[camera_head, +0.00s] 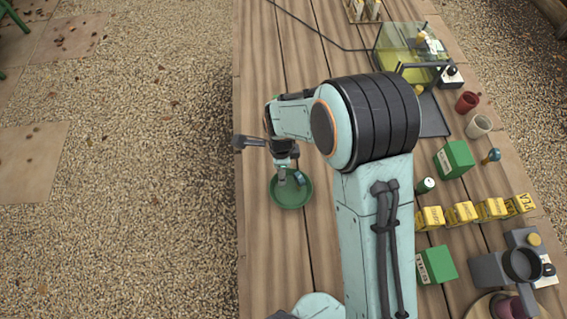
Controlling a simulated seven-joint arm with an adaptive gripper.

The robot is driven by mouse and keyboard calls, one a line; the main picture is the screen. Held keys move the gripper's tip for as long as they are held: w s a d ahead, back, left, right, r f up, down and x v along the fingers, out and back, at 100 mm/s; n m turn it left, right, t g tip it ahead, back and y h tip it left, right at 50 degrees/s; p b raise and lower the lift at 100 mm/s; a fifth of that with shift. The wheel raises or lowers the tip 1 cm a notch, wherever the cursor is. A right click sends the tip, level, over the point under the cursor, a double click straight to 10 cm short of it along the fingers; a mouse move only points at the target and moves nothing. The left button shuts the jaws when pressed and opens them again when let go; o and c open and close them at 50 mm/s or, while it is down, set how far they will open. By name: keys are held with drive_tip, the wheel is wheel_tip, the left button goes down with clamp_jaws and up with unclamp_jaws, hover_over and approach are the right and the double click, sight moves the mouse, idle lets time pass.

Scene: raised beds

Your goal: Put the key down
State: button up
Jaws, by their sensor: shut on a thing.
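My gripper (291,179) points down over a round green dish (291,203) on the wooden table, left of my arm. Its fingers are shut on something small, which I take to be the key. The key itself is too small and too covered by the fingers to make out. The fingertips overlap the dish in the picture; I cannot tell whether they or the key touch it.
Right of my arm stand green boxes (455,160), a row of yellow blocks (462,213), a red cup (467,102), a pale cup (479,126) and a grey machine (505,268). A clear yellowish container (405,50) stands at the back. The table's left edge is near the dish.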

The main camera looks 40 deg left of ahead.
drive_tip(key=shift+f, duration=0.35)
drive_tip(key=o, duration=1)
drive_tip(key=shift+o, duration=0.2)
wheel_tip(320, 180, up, 12)
drive_tip(key=shift+r, duration=0.2)
